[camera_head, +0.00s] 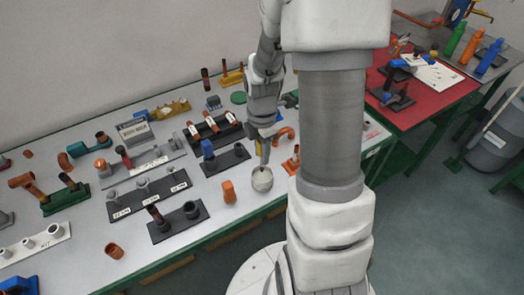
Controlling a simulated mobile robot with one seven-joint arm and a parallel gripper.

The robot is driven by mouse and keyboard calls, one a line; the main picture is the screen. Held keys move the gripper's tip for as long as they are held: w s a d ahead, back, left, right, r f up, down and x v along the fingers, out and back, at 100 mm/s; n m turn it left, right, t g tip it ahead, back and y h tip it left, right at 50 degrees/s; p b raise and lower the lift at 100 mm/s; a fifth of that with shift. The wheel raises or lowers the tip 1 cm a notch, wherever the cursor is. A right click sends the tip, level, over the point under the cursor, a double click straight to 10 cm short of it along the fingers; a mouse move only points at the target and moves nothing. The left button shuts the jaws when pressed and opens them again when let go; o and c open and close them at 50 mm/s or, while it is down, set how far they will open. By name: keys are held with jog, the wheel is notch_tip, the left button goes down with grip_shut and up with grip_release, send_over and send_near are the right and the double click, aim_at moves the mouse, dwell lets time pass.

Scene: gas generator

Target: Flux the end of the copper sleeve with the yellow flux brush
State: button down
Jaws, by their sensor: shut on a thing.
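My gripper (261,136) points down over the front right part of the near table. It is shut on the yellow flux brush (264,155), a thin yellow stick held upright. The brush's lower end is at or in the mouth of a small round grey-white pot (262,181); I cannot tell whether it touches what is inside. Several copper-coloured pieces stand about. A short copper ring (114,251) lies at the front left, and copper tubes (209,122) lie in a dark rack at the back. I cannot tell which is the copper sleeve.
An orange piece (229,192) stands just left of the pot. Dark stands (222,160) and labelled racks (149,196) fill the table behind and to the left. A red-topped bench (425,112) with coloured bottles beyond is at right. My column hides the right end.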

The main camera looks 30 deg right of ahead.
aim_at(262, 166)
jog(key=shift+f, duration=0.25)
jog(key=shift+f+b, duration=1.35)
jog(key=shift+f, duration=0.3)
jog(key=shift+f, duration=0.1)
notch_tip(262, 166, up, 6)
jog(key=p, duration=0.5)
